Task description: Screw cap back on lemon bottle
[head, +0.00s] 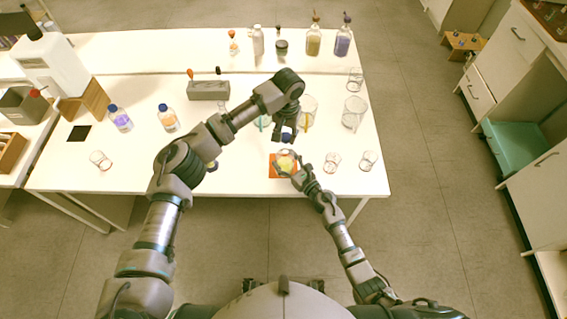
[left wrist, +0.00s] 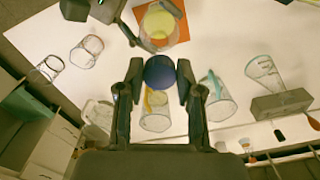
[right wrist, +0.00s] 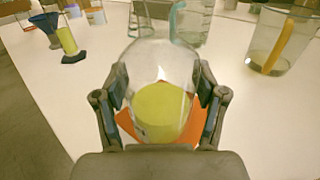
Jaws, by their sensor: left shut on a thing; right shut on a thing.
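The lemon bottle (head: 286,163) is a clear round bottle with yellow liquid. It stands upright on an orange mat (head: 273,171) near the table's front edge. My right gripper (head: 284,171) is shut around its sides; the right wrist view shows a finger on each side of the glass (right wrist: 161,105). A blue cap (head: 287,138) is in my left gripper (head: 285,134). The left wrist view shows the cap (left wrist: 159,72) between the fingertips, apart from the bottle (left wrist: 160,22). No cap shows on the bottle in the right wrist view.
Two small empty beakers (head: 332,161) (head: 368,160) stand right of the bottle. Larger beakers (head: 353,112) (head: 307,108) stand behind. Two blue-capped bottles (head: 120,118) (head: 167,117) are at the left. Several bottles line the back shelf. The table's left front is mostly clear.

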